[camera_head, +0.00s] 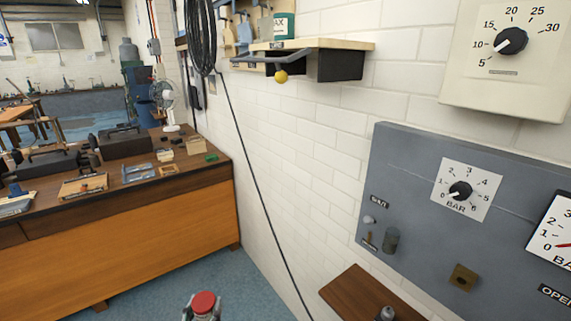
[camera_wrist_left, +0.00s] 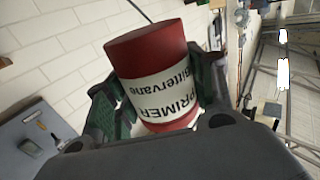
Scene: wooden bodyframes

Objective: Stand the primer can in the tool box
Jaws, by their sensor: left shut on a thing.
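The primer can (camera_wrist_left: 146,62) is red with a white label reading PRIMER and Bittervane. In the left wrist view it sits between the two green-padded fingers of my left gripper (camera_wrist_left: 160,88), which is shut on it. In the head view the red top of the can (camera_head: 204,301) shows at the bottom edge, with my left gripper (camera_head: 202,314) around it, over the blue floor. I cannot clearly pick out the tool box; a dark box-like thing (camera_head: 124,143) stands on the workbench at the left, well away from the can. My right gripper is not in view.
The wooden workbench (camera_head: 140,240) holds small boxes, trays and a white fan (camera_head: 165,97). At the right are a grey wall panel (camera_head: 410,180) with dials and a small brown shelf (camera_head: 350,290). A wall shelf (camera_head: 345,45) hangs above. The floor before the bench is clear.

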